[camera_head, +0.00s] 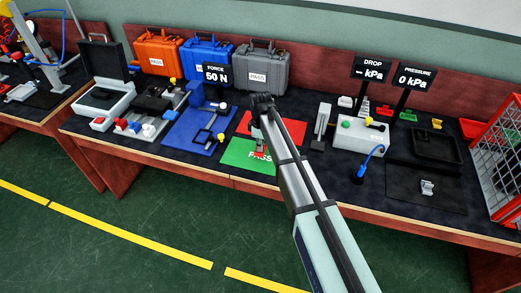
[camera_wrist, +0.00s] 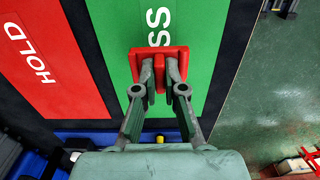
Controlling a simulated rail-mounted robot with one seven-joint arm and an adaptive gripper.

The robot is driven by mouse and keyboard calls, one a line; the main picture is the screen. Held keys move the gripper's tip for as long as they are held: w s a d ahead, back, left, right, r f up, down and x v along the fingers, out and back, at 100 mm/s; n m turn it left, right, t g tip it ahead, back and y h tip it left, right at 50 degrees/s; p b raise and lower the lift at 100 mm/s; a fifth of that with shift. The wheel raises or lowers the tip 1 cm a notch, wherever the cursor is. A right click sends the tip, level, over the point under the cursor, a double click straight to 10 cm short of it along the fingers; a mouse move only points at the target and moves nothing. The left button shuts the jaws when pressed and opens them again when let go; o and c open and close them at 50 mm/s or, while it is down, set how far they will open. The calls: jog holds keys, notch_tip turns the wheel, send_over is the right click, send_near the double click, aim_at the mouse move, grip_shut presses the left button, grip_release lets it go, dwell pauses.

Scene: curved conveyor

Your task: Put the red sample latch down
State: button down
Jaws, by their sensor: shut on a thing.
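The red sample latch (camera_wrist: 158,52) is between the fingers of my gripper (camera_wrist: 161,76), which is shut on its raised middle rib. The latch's wide red base shows past the fingertips, over the green PASS pad (camera_wrist: 196,60), covering part of its lettering. In the head view, a bit of the latch's red (camera_head: 259,154) shows on or just above the green PASS pad (camera_head: 232,152); I cannot tell whether it touches. My arm hides part of this spot. The red HOLD pad (camera_wrist: 50,60) lies beside the green one.
A blue fixture (camera_head: 190,138) with a 50 N force sign (camera_head: 217,75) stands left of the pads. Orange (camera_head: 158,50), blue (camera_head: 207,55) and grey (camera_head: 262,65) cases line the back. A white pressure box (camera_head: 360,138) and a black tray (camera_head: 425,145) are to the right.

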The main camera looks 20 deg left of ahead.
jog(key=shift+f+p, duration=0.3)
jog(key=shift+f, duration=1.25)
jog(key=shift+f, duration=0.1)
jog(key=c, duration=1.3)
grip_release()
jog(key=shift+o, duration=0.2)
notch_tip(320, 180, up, 12)
jog(key=b, duration=0.3)
